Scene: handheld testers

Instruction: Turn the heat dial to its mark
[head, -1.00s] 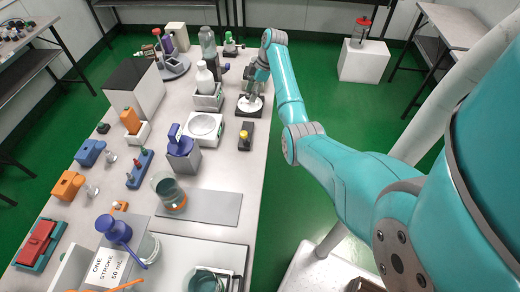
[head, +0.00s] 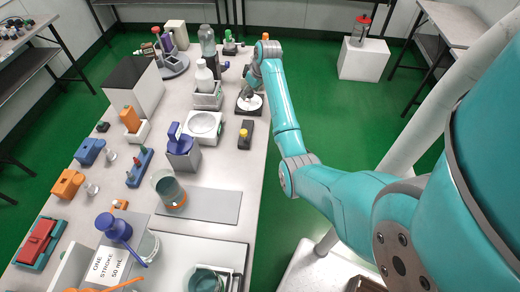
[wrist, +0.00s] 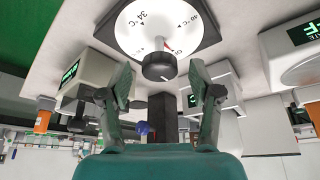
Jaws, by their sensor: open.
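The heat dial is a white disc (wrist: 150,25) on a dark square base, with a round black knob (wrist: 160,66) standing up from it. The disc carries "34 °C" and "40 °C" labels with small dark marks, and a bit of red shows beside the knob. In the head view the dial (head: 249,104) sits near the far right edge of the bench, partly hidden by my gripper (head: 254,84). In the wrist view my gripper (wrist: 160,77) is open, with one finger on each side of the knob and a visible gap to both. Nothing is held.
A white hotplate-like unit (head: 205,124) and a small dark box with a yellow knob (head: 244,135) stand nearer. A white bottle (head: 204,77) in a tray is left of the dial.

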